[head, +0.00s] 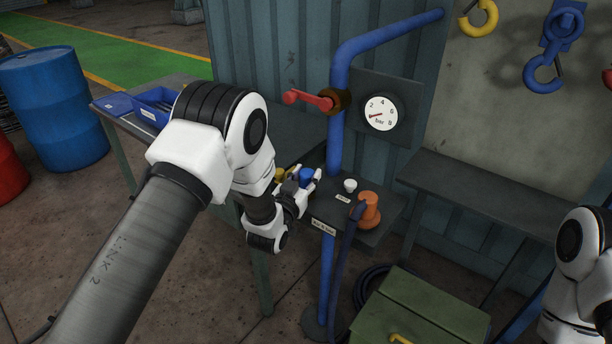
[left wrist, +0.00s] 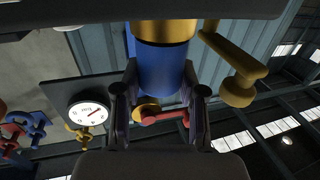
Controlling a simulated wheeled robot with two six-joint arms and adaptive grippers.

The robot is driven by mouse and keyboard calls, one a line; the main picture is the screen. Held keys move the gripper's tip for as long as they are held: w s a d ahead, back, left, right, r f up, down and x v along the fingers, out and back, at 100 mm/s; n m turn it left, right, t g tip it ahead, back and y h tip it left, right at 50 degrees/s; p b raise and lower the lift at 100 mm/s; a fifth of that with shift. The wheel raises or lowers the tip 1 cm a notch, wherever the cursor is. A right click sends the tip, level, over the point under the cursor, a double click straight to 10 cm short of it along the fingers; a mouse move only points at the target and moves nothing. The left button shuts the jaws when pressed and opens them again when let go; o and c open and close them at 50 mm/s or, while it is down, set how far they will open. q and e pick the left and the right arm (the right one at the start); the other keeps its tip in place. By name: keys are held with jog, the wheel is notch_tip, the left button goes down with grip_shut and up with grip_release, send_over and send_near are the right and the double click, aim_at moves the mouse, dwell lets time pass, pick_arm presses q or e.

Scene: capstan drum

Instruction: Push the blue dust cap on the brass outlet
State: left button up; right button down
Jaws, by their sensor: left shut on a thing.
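The blue dust cap (head: 306,175) is between the fingers of my left gripper (head: 301,187), at the small shelf beside the blue pipe. In the left wrist view the blue cap (left wrist: 162,68) is between the two dark fingers of my left gripper (left wrist: 160,95), which is shut on it. The brass outlet (left wrist: 165,29) is directly beyond the cap's end, in line with it. A thin pale band shows where they meet; I cannot tell how far the cap is over the brass. My right gripper is out of view.
A brass lever (left wrist: 240,88) is close beside the cap. A red valve handle (head: 308,99) and gauge (head: 380,113) are above. The shelf (head: 326,210) holds a white cap (head: 350,185) and an orange fitting (head: 368,210). A green box (head: 420,308) stands below.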

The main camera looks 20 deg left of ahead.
pick_arm(q)
jog(key=shift+f, duration=0.3)
jog(key=o, duration=1)
jog(key=shift+r, duration=0.1)
jog(key=shift+s, duration=0.1)
jog(key=s+a, duration=0.1)
jog(key=s, duration=1.1)
jog(key=s+a+f+n+g+y, duration=0.15)
jog(key=s+f+g, duration=0.25)
jog(key=s+f, duration=0.45)
jog(key=s+a+f+g, duration=0.2)
jog(key=s+f+g, duration=0.25)
jog(key=f, duration=0.65)
jog(key=s+f+g, duration=0.2)
jog(key=s+g, duration=0.1)
jog(key=s, duration=0.3)
jog(key=s+f+g, duration=0.2)
jog(key=s+g, duration=0.1)
jog(key=s, duration=0.4)
jog(key=s+f+g, duration=0.3)
jog(key=s, duration=0.4)
jog(key=shift+g, duration=0.35)
